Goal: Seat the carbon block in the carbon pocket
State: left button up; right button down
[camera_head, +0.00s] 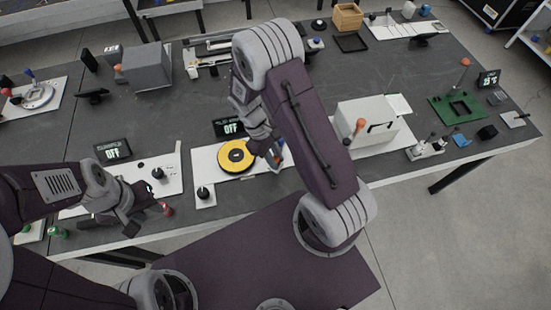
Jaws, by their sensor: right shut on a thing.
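I cannot single out the carbon block or the carbon pocket for certain in the head view. My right gripper (272,158) points down at the right edge of a round yellow disc (236,160) with a dark centre, on a white plate (205,166). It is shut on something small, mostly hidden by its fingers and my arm. A bluish, light-coloured thing shows beside the fingers. My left gripper (143,217) hangs low near the table's front edge, its fingers apart and seemingly empty, close to a small red piece (167,209).
A display reading OFF (228,127) stands behind the disc; another (113,151) stands left. A white box (367,121) stands right of my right arm. Further right are a green board with a square opening (436,109) and a black block (487,132).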

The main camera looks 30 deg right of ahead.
jog(key=shift+f, duration=0.2)
jog(key=shift+f, duration=0.1)
jog(key=c, duration=1.3)
grip_release()
jog(key=shift+o, duration=0.2)
jog(key=shift+r, duration=0.2)
jog(key=v, duration=1.2)
jog(key=s+m+t+y, duration=0.2)
jog(key=s+m+t, duration=0.3)
jog(key=s, duration=0.3)
jog(key=shift+r+m, duration=0.4)
jog(key=shift+m, duration=0.5)
